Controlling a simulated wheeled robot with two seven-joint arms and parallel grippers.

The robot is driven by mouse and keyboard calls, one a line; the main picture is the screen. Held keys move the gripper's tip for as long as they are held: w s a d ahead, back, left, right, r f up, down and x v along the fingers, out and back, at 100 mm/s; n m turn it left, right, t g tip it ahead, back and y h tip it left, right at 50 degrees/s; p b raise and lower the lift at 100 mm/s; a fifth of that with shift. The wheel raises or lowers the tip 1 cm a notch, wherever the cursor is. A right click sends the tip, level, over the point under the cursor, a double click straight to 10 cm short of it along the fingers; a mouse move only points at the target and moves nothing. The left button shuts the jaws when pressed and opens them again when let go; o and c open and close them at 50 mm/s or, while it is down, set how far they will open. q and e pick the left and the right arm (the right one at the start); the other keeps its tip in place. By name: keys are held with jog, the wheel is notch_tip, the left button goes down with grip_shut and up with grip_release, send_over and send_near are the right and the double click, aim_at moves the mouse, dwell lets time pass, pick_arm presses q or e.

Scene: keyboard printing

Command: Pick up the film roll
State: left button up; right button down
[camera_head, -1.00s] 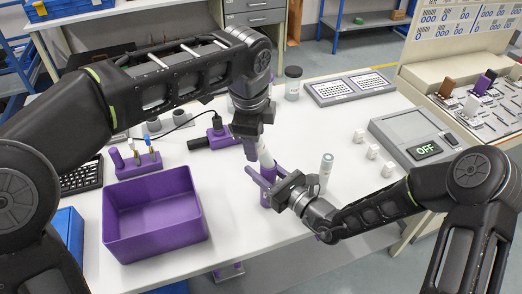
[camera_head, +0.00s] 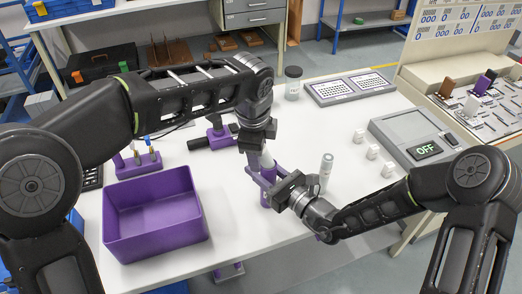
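A white upright cylinder (camera_head: 326,168), which looks like the film roll, stands on the table just right of my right gripper, apart from it. A white tapered piece (camera_head: 267,159) shows above that object. My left gripper (camera_head: 258,158) points down directly over it, close to the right gripper's fingers. The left fingertips overlap the white piece, and whether they grip it cannot be told.
An empty purple bin (camera_head: 154,246) stands at the front left, beside a purple holder (camera_head: 138,168) with several slim tools. Small white cubes (camera_head: 372,152) and a grey device reading OFF (camera_head: 420,140) are at right. A dark-lidded jar (camera_head: 293,83) stands behind.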

pick_arm(q)
jog(key=shift+c, duration=0.5)
grip_shut()
dwell(0.3)
